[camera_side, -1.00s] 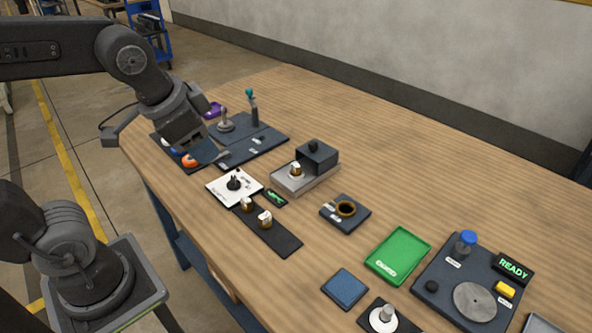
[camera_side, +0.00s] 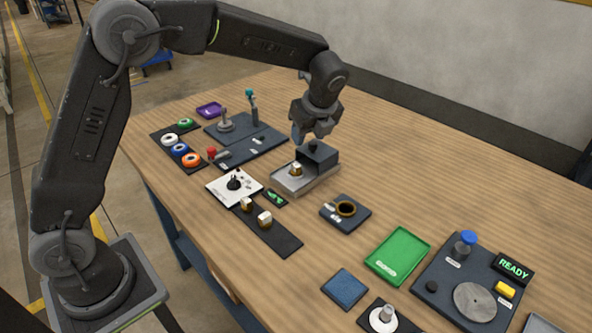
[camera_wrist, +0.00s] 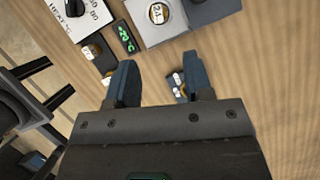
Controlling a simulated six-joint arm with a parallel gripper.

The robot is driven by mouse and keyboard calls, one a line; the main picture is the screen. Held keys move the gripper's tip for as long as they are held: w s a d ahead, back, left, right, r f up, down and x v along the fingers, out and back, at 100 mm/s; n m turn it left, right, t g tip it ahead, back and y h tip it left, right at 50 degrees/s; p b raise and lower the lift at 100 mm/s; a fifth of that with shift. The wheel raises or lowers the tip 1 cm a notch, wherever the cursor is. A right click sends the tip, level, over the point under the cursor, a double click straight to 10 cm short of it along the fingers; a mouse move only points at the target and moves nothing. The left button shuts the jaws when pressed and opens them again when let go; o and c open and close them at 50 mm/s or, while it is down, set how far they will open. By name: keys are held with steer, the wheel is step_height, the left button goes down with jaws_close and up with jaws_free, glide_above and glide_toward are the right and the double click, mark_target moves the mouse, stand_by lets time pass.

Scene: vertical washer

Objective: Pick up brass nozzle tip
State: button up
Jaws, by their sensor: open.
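Three small brass pieces with pale labelled tops are in the side view; I take them for nozzle tips. One brass tip (camera_side: 296,170) stands on the silver heated-looking block (camera_side: 312,184) and also shows in the wrist view (camera_wrist: 158,13). A second (camera_side: 247,204) and a third (camera_side: 264,219) stand on a dark strip (camera_side: 282,242); they show in the wrist view (camera_wrist: 91,50) too.
A dark block with a brass ring (camera_side: 345,208) lies to the right, partly hidden between the fingers in the wrist view. A dial plate (camera_side: 222,190) and green tray (camera_side: 411,242) are nearby. The table's back right is clear.

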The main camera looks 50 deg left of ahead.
mark_target(296, 165)
steer(key=x, duration=1.3)
steer(key=shift+s, duration=0.15)
steer(key=shift+c, duration=0.4)
jaws_close()
